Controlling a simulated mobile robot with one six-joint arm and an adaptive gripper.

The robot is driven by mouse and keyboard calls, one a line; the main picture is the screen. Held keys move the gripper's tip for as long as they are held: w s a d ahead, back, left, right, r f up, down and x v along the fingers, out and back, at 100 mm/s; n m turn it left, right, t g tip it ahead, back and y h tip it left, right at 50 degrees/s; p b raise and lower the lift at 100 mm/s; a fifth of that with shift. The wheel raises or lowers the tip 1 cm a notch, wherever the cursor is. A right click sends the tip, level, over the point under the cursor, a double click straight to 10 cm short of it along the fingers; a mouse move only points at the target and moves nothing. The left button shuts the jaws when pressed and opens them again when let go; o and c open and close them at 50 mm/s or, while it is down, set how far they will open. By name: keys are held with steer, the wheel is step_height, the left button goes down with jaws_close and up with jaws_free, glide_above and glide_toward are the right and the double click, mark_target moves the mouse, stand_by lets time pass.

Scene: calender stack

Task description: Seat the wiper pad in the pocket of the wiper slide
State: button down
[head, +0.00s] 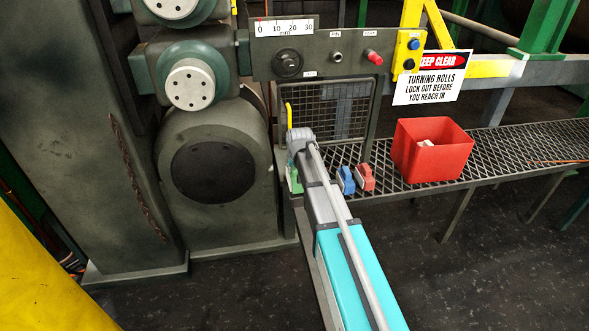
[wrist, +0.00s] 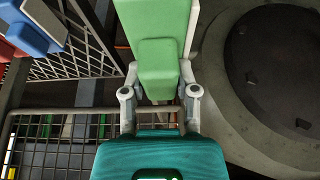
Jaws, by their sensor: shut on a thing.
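A green pad with a pale edge (wrist: 165,25) stands between the fingers of my gripper (wrist: 158,95) in the wrist view, which are shut on its raised block. In the head view the green pad (head: 294,179) shows at the left end of the grating, partly behind my arm, and my fingers are hidden there. Two similar pads, one blue (head: 346,180) and one red (head: 366,178), stand to the right of my arm on the grating. I cannot make out the wiper slide or its pocket for certain in either view.
A red bin (head: 432,150) with something white inside stands on the mesh walkway (head: 490,157). The machine's large round housing (head: 214,168) is left of my gripper. A panel (head: 314,45) with a 0 to 30 scale and knobs hangs above. A wire mesh guard (head: 338,110) stands behind.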

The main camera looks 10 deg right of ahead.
mark_target(295, 178)
steer(key=shift+f+b, duration=2.55)
stand_by(0.4)
steer(key=shift+c, duration=1.5)
jaws_free()
steer(key=shift+r, duration=0.15)
step_height(295, 178, up, 11)
steer(key=p, duration=1.1)
steer(key=shift+r+p, duration=0.15)
steer(key=shift+p, duration=0.15)
steer(key=s+d+r+m+h+p, duration=0.1)
steer(key=s+d+r+m+p, duration=0.3)
steer(key=d+r+p, duration=0.2)
steer(key=s+d+r+m+g+h+p, duration=0.1)
steer(key=s+d+r+m+p, duration=0.3)
steer(key=r+p, duration=0.5)
steer(key=shift+s+d+r+h, duration=0.15)
steer(key=shift+s+d+h, duration=0.25)
steer(key=shift+s+d, duration=0.4)
steer(key=shift+w, duration=0.1)
